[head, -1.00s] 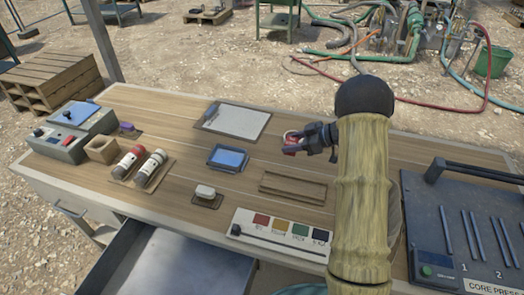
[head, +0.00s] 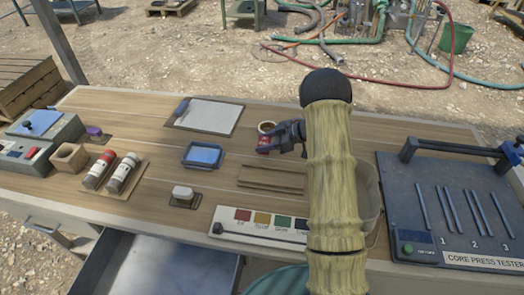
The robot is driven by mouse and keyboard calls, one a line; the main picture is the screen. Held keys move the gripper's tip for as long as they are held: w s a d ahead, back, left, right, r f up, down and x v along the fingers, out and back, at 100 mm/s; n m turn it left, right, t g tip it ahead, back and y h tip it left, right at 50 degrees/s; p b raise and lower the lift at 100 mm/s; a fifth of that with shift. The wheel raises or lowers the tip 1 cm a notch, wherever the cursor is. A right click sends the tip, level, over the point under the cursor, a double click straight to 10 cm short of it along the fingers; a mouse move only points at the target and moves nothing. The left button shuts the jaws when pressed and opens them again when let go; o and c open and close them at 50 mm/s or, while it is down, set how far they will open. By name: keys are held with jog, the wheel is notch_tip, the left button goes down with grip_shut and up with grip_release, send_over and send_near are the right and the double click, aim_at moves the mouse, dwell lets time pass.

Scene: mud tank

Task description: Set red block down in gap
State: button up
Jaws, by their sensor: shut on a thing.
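The red block (head: 264,144) is small and sits at the fingertips of my gripper (head: 272,141), which is shut on it. It is just in front of a round cup or ring with a pale rim (head: 267,127), near the middle back of the wooden bench. I cannot tell whether the block touches the bench. My dark gripper and sleeved forearm come in from the right and hide part of the bench. No gap can be clearly picked out; a shallow wooden tray (head: 272,188) lies in front of the block and looks empty.
A clipboard (head: 206,115), a blue-screened device (head: 203,156) and a white block on a pad (head: 183,193) lie left. A colour strip (head: 262,229) is at the front edge. The core press tester (head: 447,205) stands right.

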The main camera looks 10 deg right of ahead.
jog(key=shift+w+f, duration=0.1)
jog(key=shift+f, duration=0.15)
jog(key=shift+f, duration=1.9)
jog(key=shift+d+f, duration=0.1)
jog(key=o, duration=1)
jog(key=shift+d+r, duration=0.15)
jog(key=shift+r, duration=0.05)
jog(key=v, duration=0.7)
